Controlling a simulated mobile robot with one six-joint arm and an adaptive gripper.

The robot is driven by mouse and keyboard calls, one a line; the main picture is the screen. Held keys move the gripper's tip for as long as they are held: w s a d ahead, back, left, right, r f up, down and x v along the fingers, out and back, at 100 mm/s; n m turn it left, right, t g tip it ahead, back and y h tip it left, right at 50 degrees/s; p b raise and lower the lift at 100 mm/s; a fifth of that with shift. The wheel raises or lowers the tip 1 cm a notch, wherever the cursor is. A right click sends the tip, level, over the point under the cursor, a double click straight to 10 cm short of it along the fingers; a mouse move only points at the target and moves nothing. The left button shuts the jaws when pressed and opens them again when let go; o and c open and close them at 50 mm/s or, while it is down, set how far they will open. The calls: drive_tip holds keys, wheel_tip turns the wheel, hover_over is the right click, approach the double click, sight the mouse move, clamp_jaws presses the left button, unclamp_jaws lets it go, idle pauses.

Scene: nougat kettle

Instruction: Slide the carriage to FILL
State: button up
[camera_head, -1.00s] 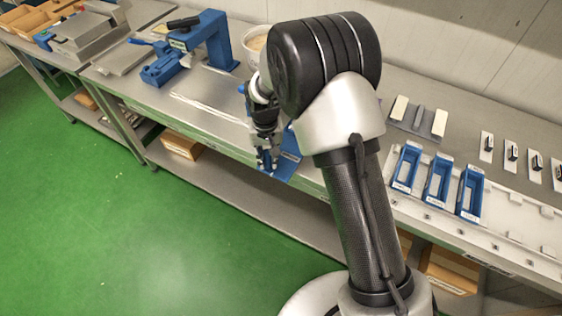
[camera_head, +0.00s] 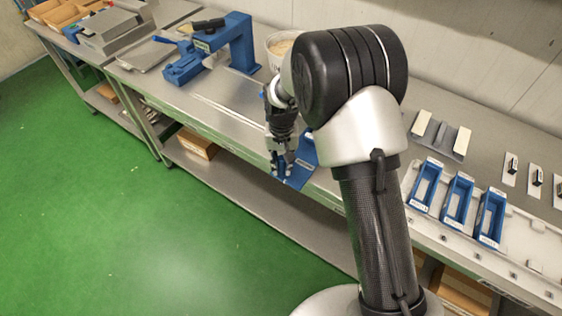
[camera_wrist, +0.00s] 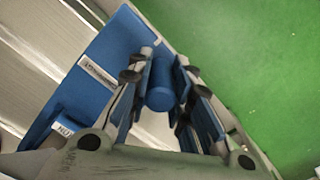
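My gripper (camera_wrist: 163,72) has its two fingers on either side of an upright blue round handle (camera_wrist: 160,92), and they appear to press on it from both sides. I see no readable FILL mark.
A blue press-like stand (camera_head: 237,42) and a white bucket (camera_head: 278,44) stand farther back on the steel bench. Blue trays (camera_head: 458,200) lie to the right of my arm. The green floor (camera_head: 90,210) in front is clear.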

drive_tip(key=shift+o, duration=0.2)
wheel_tip(320, 180, up, 12)
drive_tip(key=w, duration=0.1)
drive_tip(key=shift+w+a, duration=0.2)
drive_tip(key=shift+a, duration=0.2)
drive_tip(key=shift+s+d+f, duration=0.1)
drive_tip(key=shift+s+d, duration=0.05)
drive_tip(key=shift+s, duration=0.2)
drive_tip(key=s+d+r+t+b, duration=0.1)
drive_tip(key=s+d+r+t, duration=0.2)
drive_tip(key=s+d+r, duration=1)
drive_tip(key=s+d+t, duration=0.1)
drive_tip(key=s+d, duration=0.1)
drive_tip(key=s, duration=0.6)
drive_tip(key=s+d+r+t+b, duration=0.1)
drive_tip(key=s+d, duration=0.2)
drive_tip(key=s, duration=0.5)
drive_tip(key=shift+m, duration=0.3)
